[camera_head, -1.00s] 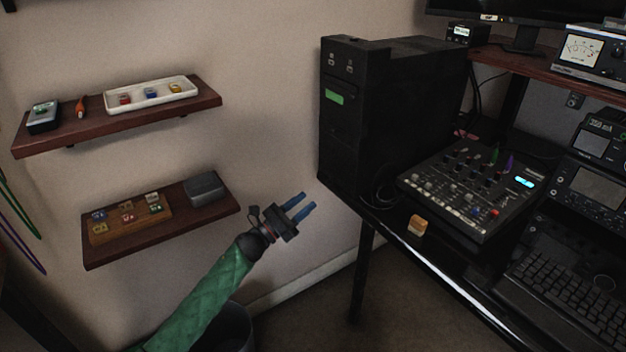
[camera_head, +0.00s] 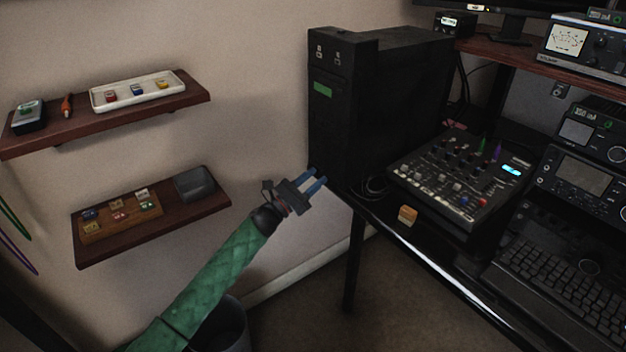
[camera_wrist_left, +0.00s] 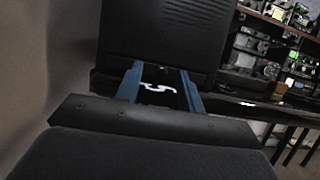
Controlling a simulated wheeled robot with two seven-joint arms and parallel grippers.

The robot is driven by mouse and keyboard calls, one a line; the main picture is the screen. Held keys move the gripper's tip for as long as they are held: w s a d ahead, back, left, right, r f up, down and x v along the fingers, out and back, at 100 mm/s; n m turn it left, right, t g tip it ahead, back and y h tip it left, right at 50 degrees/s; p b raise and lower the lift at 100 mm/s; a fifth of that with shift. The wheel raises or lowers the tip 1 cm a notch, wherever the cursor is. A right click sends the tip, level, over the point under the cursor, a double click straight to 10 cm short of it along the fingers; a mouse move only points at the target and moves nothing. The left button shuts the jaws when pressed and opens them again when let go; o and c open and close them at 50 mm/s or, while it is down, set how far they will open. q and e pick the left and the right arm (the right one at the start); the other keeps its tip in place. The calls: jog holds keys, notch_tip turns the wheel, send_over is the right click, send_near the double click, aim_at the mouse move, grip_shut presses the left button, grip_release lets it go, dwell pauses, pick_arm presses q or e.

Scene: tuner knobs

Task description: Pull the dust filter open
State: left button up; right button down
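The black computer tower (camera_head: 385,100) stands on the left end of the dark desk, with a green label on its front. The dust filter cannot be made out clearly as a separate part. In the left wrist view a small white, curved tab or mark (camera_wrist_left: 158,88) shows low on the tower (camera_wrist_left: 160,35), between my fingers. My left gripper (camera_head: 317,176) has its two blue fingers apart and empty, pointing at the tower's lower front; it also shows in the left wrist view (camera_wrist_left: 161,82). Whether the fingertips touch the tower cannot be told. My right gripper is out of view.
A mixer (camera_head: 460,180) and a small orange-and-cream block (camera_head: 408,215) are on the desk (camera_head: 420,254) to the right. Two wall shelves, upper (camera_head: 165,104) and lower (camera_head: 185,220), hang at left. Floor space below the gripper is open beside a grey bin (camera_head: 232,325).

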pick_arm(q)
grip_shut()
jog(key=s+a+b, duration=0.1)
jog(key=s+a, duration=0.4)
jog(key=a, duration=0.2)
grip_release()
